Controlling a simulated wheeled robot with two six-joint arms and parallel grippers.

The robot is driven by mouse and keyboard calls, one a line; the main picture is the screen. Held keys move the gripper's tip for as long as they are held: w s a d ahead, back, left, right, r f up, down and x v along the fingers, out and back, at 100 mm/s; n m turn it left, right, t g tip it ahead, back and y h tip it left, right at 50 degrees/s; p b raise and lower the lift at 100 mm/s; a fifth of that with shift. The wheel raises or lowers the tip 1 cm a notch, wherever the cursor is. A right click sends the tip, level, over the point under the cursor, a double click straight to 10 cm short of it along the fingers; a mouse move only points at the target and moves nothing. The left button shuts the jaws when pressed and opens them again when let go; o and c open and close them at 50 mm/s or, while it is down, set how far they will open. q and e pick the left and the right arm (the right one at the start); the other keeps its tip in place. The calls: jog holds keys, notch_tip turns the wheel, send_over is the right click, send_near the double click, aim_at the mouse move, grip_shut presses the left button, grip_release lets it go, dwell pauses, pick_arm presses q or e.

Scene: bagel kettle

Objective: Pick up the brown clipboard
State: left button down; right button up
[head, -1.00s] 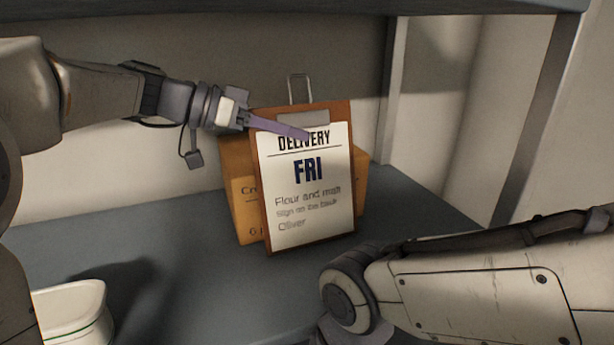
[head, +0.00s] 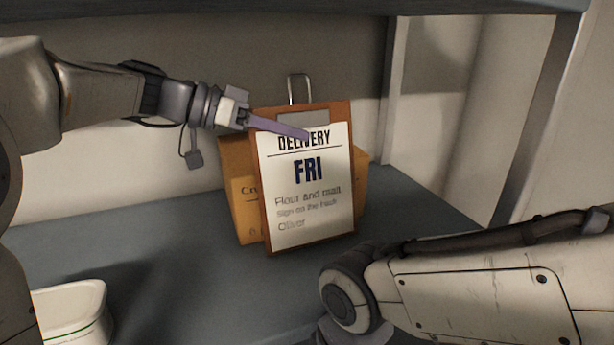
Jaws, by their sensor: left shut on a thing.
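The brown clipboard (head: 349,115) stands nearly upright, slightly tilted, at the middle of the shelf. It carries a white sheet reading DELIVERY, FRI, and has a grey clip with a wire loop on top. My left gripper (head: 285,128) comes in from the left and is shut on the clipboard's upper left part. One purple finger lies across the front of the sheet; the other finger is hidden behind the board. My right arm (head: 450,290) shows at the lower right, but its gripper is out of view.
A cardboard box (head: 242,190) stands right behind the clipboard. A white container (head: 75,305) is at the lower left. The dark grey shelf (head: 180,230) is clear between them. A post (head: 392,90) and an upper shelf (head: 300,12) bound the space.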

aim_at(286, 111)
pick_arm(q)
jog(key=shift+r, duration=0.2)
jog(key=shift+r, duration=0.3)
jog(key=r, duration=0.2)
jog(key=shift+s+a+r, duration=0.1)
jog(key=shift+a+r, duration=0.2)
jog(key=s+a+b, duration=0.1)
jog(key=s+a, duration=0.3)
jog(key=a, duration=0.3)
jog(key=s+a+b, duration=0.2)
jog(key=s+a, duration=0.2)
jog(key=a, duration=0.4)
jog(key=shift+a, duration=0.25)
